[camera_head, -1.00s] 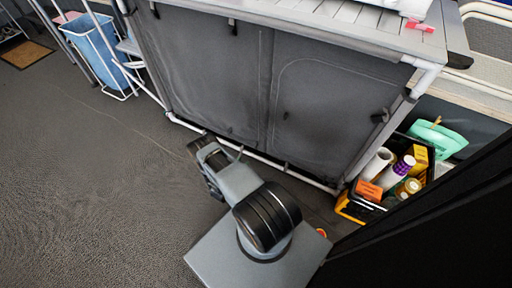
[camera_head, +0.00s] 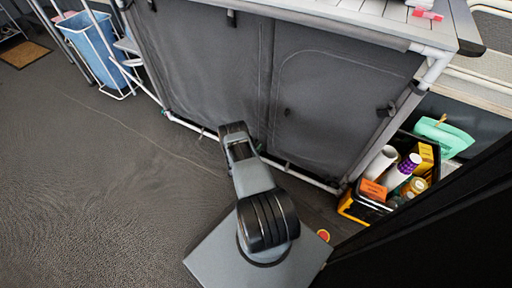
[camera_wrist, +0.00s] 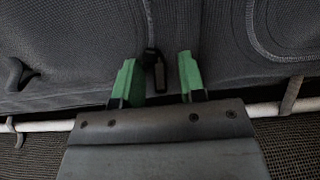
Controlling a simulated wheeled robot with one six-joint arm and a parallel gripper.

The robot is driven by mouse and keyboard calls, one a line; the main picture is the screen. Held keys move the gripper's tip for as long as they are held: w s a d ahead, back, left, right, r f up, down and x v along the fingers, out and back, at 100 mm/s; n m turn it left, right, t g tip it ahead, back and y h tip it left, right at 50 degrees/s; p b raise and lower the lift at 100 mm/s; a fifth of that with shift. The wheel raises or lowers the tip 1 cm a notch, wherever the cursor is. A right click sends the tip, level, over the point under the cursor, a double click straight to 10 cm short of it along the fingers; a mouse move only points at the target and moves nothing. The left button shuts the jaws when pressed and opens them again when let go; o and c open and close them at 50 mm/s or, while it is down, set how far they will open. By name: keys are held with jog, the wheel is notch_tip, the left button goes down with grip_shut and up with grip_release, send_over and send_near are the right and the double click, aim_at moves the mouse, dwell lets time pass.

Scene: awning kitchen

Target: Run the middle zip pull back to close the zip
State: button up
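The grey fabric cupboard front (camera_head: 205,65) fills the upper middle of the head view, with a vertical seam near its middle. In the wrist view, a dark zip pull (camera_wrist: 158,72) hangs at the lower end of a vertical zip line (camera_wrist: 149,22). My gripper (camera_wrist: 158,78) is open, its green fingers either side of the pull. A gap shows on both sides of the pull; I cannot tell how far in front of the fabric the fingers are. In the head view my wrist (camera_head: 236,135) is low before the cupboard and its fingers are hidden.
A white frame tube (camera_wrist: 52,126) runs along the cupboard's bottom edge. A black and yellow crate (camera_head: 352,208) of bottles and rolls stands at the right. A blue bin (camera_head: 90,45) stands at the left. The slatted worktop (camera_head: 385,22) overhangs above. The floor at left is clear.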

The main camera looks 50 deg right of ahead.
jog(key=shift+w+d, duration=0.1)
jog(key=shift+d, duration=0.25)
grip_shut()
dwell(0.4)
